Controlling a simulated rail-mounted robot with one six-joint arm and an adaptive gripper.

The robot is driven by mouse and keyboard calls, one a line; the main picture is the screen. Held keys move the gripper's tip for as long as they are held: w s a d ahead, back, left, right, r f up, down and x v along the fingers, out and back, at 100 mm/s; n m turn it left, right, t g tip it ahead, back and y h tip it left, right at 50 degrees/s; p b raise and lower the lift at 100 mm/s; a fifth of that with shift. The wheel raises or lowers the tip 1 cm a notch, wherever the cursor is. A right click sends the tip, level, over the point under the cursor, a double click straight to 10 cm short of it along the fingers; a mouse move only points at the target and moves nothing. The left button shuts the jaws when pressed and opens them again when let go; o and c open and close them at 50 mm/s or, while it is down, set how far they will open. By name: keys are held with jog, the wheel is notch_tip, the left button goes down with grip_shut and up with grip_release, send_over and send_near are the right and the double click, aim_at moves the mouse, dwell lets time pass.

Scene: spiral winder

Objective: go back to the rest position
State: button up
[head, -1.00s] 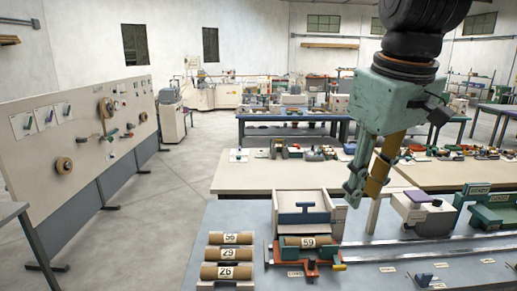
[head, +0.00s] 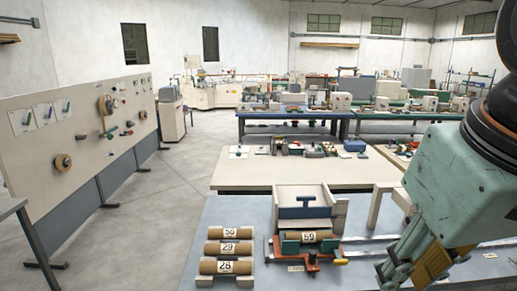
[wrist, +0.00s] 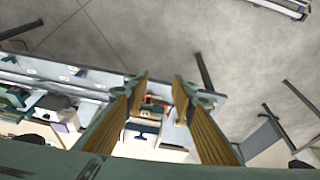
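My gripper (head: 408,274) is at the lower right of the head view, above the right part of the blue-grey bench (head: 385,212). In the wrist view my gripper (wrist: 161,88) shows two green fingers with ribbed tan pads, spread apart. Nothing is held between them. The cardboard tube marked 59 (head: 325,237) lies in a red and green fixture (head: 295,263) on the bench, left of the gripper and apart from it.
Three numbered tubes, the nearest marked 26 (head: 210,267), lie on supports left of the fixture. A cream table (head: 245,175) stands beyond; open floor (head: 160,215) lies left.

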jog(key=shift+m, duration=0.5)
jog(key=s+f, duration=0.1)
jog(key=s, duration=0.1)
jog(key=s+f, duration=0.2)
jog(key=shift+s+b, duration=0.1)
jog(key=shift+b, duration=0.2)
jog(key=shift+r, duration=0.1)
